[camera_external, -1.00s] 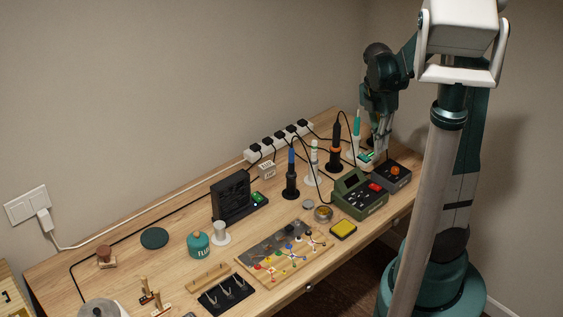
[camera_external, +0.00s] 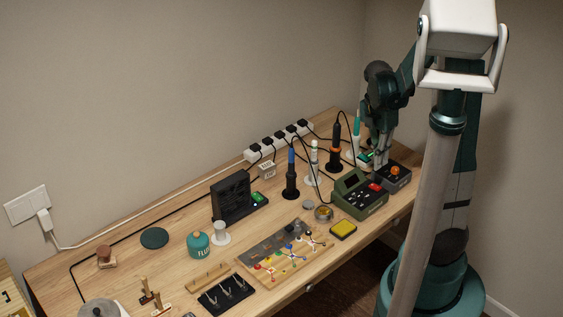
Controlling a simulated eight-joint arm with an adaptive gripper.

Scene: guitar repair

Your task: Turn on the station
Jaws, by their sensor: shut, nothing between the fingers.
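A green box-shaped station (camera_external: 360,195) stands at the right end of the workbench. A red switch (camera_external: 376,187) sits on its top right side, beside several dark buttons. A smaller dark box (camera_external: 393,177) with an orange knob (camera_external: 395,170) stands just to its right. My gripper (camera_external: 381,167) points down behind these two boxes, close to the red switch and the orange knob. It is shut and empty. The fingertips are small in the view, and I cannot tell whether they touch either box.
Soldering irons in stands, one with a blue handle (camera_external: 291,172) and one black and orange (camera_external: 334,147), stand left of my gripper with looping cables. A power strip (camera_external: 279,142) lies behind. A yellow sponge (camera_external: 343,230) lies in front of the station.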

